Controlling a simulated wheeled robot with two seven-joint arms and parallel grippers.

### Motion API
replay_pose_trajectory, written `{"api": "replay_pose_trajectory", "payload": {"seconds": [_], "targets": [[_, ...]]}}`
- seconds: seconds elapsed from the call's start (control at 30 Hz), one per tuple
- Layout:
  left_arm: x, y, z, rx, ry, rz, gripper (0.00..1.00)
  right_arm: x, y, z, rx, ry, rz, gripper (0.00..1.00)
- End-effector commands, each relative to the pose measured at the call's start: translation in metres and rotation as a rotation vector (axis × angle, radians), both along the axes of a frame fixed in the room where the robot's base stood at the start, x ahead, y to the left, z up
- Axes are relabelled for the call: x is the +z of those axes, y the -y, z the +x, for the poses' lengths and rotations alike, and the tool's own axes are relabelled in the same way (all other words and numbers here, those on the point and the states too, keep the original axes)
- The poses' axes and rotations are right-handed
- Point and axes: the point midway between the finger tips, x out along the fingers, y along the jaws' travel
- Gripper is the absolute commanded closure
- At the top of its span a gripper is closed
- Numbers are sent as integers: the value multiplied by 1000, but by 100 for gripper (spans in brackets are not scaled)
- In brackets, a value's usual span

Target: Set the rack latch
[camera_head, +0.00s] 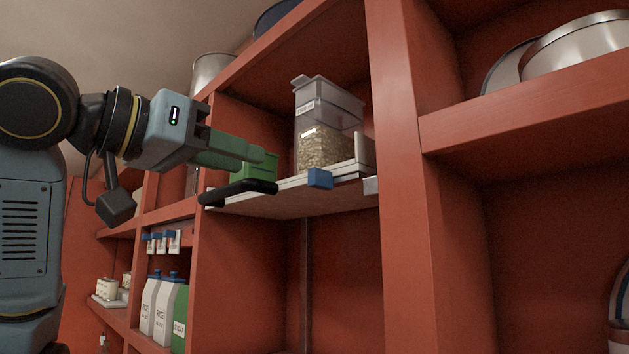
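A pale rack (345,168) sits on the upper shelf with a clear canister (325,128) of grain upright on it. A blue block (320,178), which looks like the latch, is at the rack's front edge. A black bar handle (238,192) sticks out at the left of the front edge. My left gripper (262,163) comes in from the left with its green fingers just above the handle, left of the canister and the blue block. The fingers overlap in this view, so the gap between them and any contact are unclear. My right gripper is not in view.
Red shelf uprights (400,180) stand close on the right. Metal pots (575,45) sit on a higher right shelf. White cartons (160,305) and small blue-topped items stand on lower left shelves. The bay under the rack is empty.

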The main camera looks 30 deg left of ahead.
Motion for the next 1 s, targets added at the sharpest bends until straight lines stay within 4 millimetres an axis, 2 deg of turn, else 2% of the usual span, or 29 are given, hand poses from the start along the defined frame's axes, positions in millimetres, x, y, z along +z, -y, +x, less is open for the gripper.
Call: {"api": "replay_pose_trajectory", "payload": {"seconds": [0.07, 0.17, 0.5, 0.7, 0.83, 1.0], "targets": [[4, 0, -2, -2, 5, -4, 64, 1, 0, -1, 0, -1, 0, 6], [5, 3, 6, -2, 4, -4, 64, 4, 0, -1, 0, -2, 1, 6], [6, 26, 71, -3, 2, -3, 64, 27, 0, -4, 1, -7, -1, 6], [6, 37, 103, -2, 5, -4, 64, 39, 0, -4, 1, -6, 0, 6], [5, 41, 115, -3, 6, -3, 64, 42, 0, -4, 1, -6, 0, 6], [4, 43, 121, -2, 8, -3, 64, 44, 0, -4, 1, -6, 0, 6]]}}
